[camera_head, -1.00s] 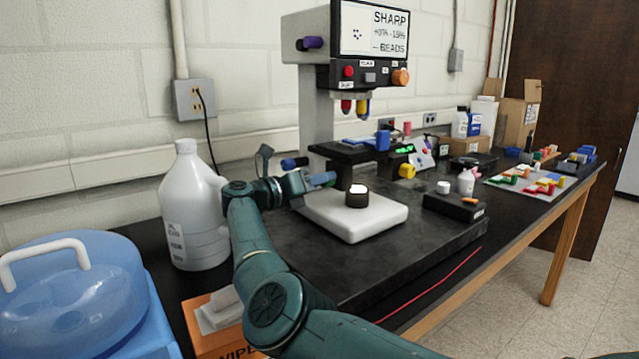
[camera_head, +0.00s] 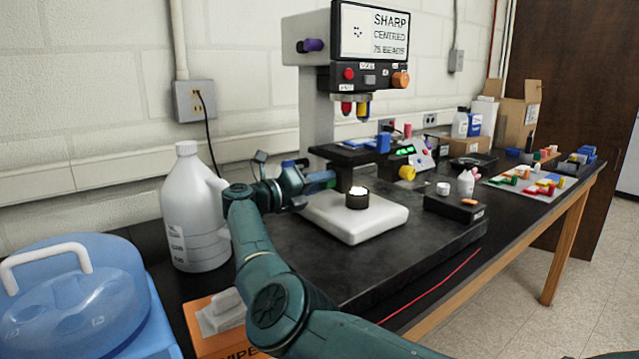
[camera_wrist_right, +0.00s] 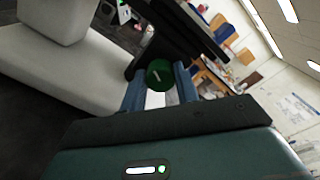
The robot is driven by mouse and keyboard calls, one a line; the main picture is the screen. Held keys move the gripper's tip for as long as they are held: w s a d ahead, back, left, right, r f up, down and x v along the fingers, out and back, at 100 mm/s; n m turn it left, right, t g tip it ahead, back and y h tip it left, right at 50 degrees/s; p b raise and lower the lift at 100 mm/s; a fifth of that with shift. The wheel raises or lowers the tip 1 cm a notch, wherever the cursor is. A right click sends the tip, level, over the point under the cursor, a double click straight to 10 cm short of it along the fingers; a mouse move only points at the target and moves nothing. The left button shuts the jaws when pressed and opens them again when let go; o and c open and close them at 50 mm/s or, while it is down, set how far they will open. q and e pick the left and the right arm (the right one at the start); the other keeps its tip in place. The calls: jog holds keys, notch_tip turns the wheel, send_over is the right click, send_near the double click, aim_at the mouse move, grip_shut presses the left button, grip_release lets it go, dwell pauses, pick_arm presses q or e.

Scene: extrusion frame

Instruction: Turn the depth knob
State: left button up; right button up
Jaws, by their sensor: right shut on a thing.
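The microscope-like instrument (camera_head: 318,115) stands on the bench, with a lit round piece (camera_head: 357,197) on its white base (camera_head: 372,222). My right gripper (camera_head: 322,181) is at the left side of its stage (camera_head: 345,154). In the right wrist view, the blue fingers of my right gripper (camera_wrist_right: 159,84) are shut on a round green knob (camera_wrist_right: 159,74) with a white mark on its face. The gripper hides this knob in the head view. No readable label shows that it is the depth knob. The screen (camera_head: 374,30) reads SHARP, CENTRED, 75 BEADS. My left gripper is out of view.
A white jug (camera_head: 194,222), a blue water container (camera_head: 75,295) and a wipes box (camera_head: 218,322) crowd the left. A black box (camera_head: 453,206) and a tray of coloured parts (camera_head: 520,186) are to the right. A red cord (camera_head: 440,286) lies along the front.

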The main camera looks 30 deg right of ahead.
jog(key=o, duration=1)
jog(key=shift+c, duration=0.2)
jog(key=shift+a, duration=0.1)
jog(key=s+a+b, duration=0.1)
jog(key=a+b, duration=0.1)
jog(key=a, duration=1.1)
dwell(0.4)
